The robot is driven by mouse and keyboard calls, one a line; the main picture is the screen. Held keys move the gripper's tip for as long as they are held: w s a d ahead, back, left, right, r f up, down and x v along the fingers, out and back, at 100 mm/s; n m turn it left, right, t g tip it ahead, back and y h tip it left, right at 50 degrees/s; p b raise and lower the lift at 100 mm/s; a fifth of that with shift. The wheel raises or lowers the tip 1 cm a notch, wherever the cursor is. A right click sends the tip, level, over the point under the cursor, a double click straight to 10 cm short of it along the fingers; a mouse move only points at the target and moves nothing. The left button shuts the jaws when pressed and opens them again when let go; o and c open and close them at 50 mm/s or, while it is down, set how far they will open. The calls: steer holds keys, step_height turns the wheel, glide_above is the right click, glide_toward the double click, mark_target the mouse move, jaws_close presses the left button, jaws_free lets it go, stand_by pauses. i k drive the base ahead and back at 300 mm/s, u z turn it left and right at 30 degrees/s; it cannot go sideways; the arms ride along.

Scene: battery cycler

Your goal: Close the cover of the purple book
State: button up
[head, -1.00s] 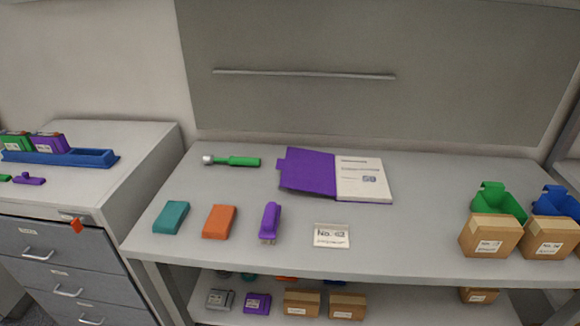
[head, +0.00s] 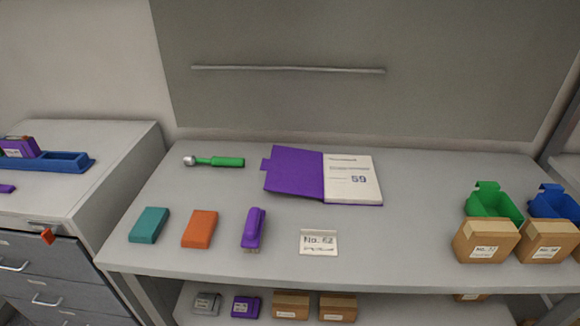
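The purple book (head: 296,174) lies open on the grey table, a little behind its middle. Its purple cover is folded out flat to the left, with a small tab on the cover's left edge. The white page on the right shows printed lines and the number 59. My gripper is not in view, and nothing touches the book.
On the grey table (head: 400,240), a green-handled tool (head: 215,161) lies behind left. A teal block (head: 149,225), an orange block (head: 200,229), a purple stapler-like object (head: 253,229) and a label card (head: 318,242) are in front. Boxes (head: 486,240) and green bin (head: 493,203) stand right.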

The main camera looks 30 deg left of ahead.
mark_target(290, 170)
steer(key=z, duration=0.6)
steer(key=k, duration=1.4)
steer(key=u, duration=1.65)
steer(key=i, duration=0.7)
steer(key=z, duration=0.25)
